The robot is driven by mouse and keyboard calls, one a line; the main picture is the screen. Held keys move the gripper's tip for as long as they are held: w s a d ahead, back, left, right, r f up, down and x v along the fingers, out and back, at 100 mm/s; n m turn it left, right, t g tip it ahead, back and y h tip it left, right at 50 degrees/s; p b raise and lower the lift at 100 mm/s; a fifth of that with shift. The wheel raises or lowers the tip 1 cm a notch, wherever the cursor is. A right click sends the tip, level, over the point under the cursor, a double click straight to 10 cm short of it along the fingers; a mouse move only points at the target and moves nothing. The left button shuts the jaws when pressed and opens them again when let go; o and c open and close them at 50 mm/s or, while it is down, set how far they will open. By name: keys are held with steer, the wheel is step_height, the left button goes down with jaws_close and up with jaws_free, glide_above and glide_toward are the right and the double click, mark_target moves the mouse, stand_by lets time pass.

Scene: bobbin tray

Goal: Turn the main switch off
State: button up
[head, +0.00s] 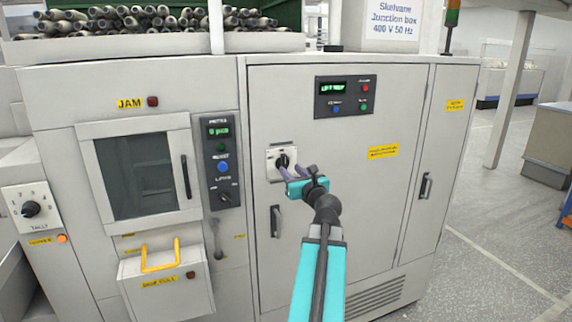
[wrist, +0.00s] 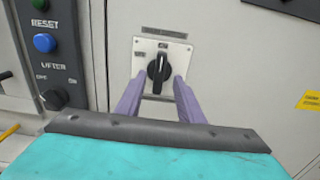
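The main switch is a black rotary knob (wrist: 158,68) on a pale square plate (wrist: 175,52) on the grey cabinet door. In the wrist view its handle stands about upright, toward a small dark label at the plate's top. Another small label is at the plate's left. In the head view the plate (head: 273,162) is partly behind my gripper (head: 292,172). My gripper also shows in the wrist view (wrist: 159,80), its two purple fingers apart, one on each side of the knob's lower part. I see no clear contact with the knob.
A lifter panel (head: 222,160) with a blue button and another black knob is left of the switch. A door handle (head: 276,221) is below it. A display panel (head: 345,97) is above right. Open floor (head: 490,250) lies to the right.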

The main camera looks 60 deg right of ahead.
mark_target(285, 165)
steer(key=shift+p+x, duration=0.65)
steer(key=shift+x, duration=2)
steer(key=shift+a, duration=0.1)
jaws_close()
